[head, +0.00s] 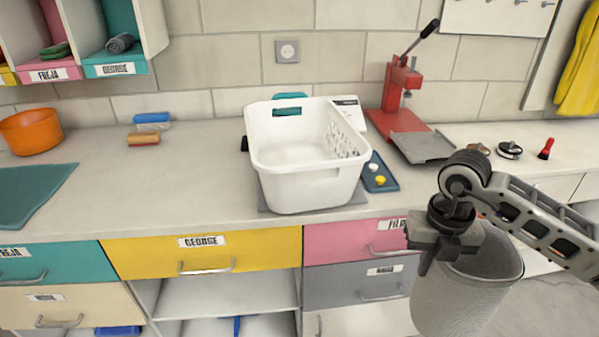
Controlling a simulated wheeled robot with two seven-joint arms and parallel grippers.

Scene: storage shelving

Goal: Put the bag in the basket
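The white basket (308,190) stands upright on the counter near the middle of the head view. It is open at the top, has slotted sides, and looks empty in the part I can see. The bag (458,302) is a light grey, open-topped, round container at the lower right. My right gripper (436,258) is at the bag's upper left rim and appears shut on it. The bag hangs in front of the counter's edge, to the right of and nearer than the basket. My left gripper is not in view.
A red press (397,95) with a grey plate (422,147) stands behind and right of the basket. A blue tray (379,175) with small knobs is beside it. An orange pot (32,131) and rolls (144,139) are at left. The counter (180,190) left of the basket is clear.

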